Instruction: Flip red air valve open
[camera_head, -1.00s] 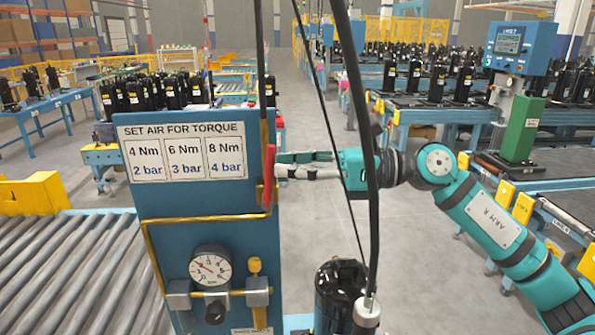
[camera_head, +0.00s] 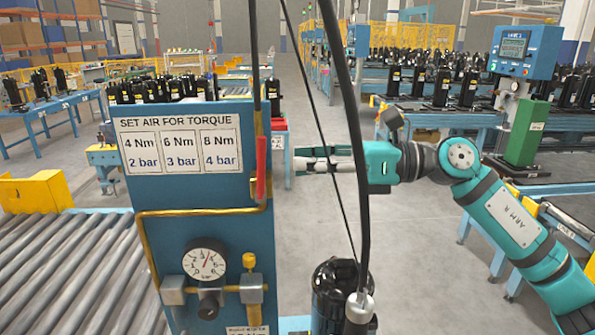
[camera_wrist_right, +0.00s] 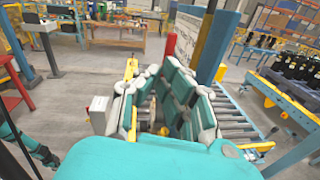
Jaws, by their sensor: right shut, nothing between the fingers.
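The red air valve handle (camera_head: 262,166) stands upright on the right edge of the blue panel (camera_head: 200,225). It also shows in the right wrist view (camera_wrist_right: 170,46), just beyond the fingers. My right gripper (camera_head: 300,163) is shut and empty, pointing left, a short way to the right of the handle with a gap between them. Its fingers fill the middle of the right wrist view (camera_wrist_right: 172,92). The round pressure gauge (camera_head: 205,262) low on the panel has its needle pointing up and slightly right. My left gripper is not in view.
A yellow pipe (camera_head: 150,213) runs across the panel below the torque sign (camera_head: 180,145). Black cables hang between the panel and my right arm. A black compressor (camera_head: 335,295) stands below them.

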